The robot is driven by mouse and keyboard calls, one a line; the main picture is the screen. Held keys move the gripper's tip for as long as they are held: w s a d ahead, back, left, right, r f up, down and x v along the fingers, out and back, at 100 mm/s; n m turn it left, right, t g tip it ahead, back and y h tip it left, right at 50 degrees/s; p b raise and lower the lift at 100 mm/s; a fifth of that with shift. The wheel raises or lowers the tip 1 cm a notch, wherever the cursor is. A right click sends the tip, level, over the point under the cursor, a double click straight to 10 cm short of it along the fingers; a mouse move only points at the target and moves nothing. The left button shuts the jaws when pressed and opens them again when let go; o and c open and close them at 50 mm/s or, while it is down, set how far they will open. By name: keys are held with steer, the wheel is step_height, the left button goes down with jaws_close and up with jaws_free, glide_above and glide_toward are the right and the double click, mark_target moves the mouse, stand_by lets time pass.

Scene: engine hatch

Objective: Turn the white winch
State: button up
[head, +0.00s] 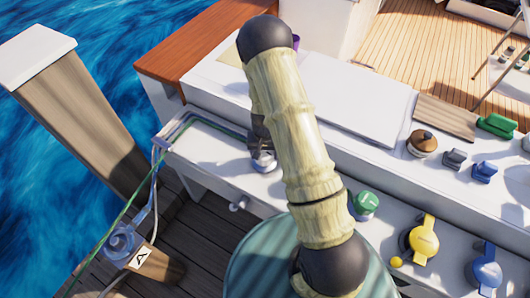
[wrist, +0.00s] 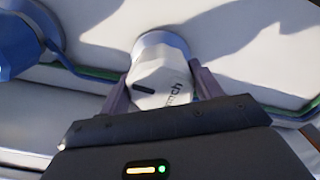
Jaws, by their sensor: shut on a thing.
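The white winch (wrist: 161,84) is a pale faceted knob on a round base, with dark lettering and a dark slot on it. In the wrist view my gripper (wrist: 160,78) has one finger on each side of it and is shut on it. In the head view my arm hides most of the gripper. A grey-white fitting (head: 263,161) shows just below the gripper on the white deck ledge, and seems to be the same winch.
A blue fitting (wrist: 18,38) stands left of the winch in the wrist view. Green (head: 365,204), yellow (head: 423,240) and blue (head: 486,269) fittings line the ledge to the right. A wooden post (head: 75,125) and a green rope (head: 130,205) are at left.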

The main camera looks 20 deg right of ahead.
mark_target(264, 152)
steer(key=shift+m, duration=0.6)
steer(key=o, duration=1)
step_height(264, 152, up, 18)
steer(key=shift+f+p, duration=0.25)
steer(key=shift+p, duration=0.05)
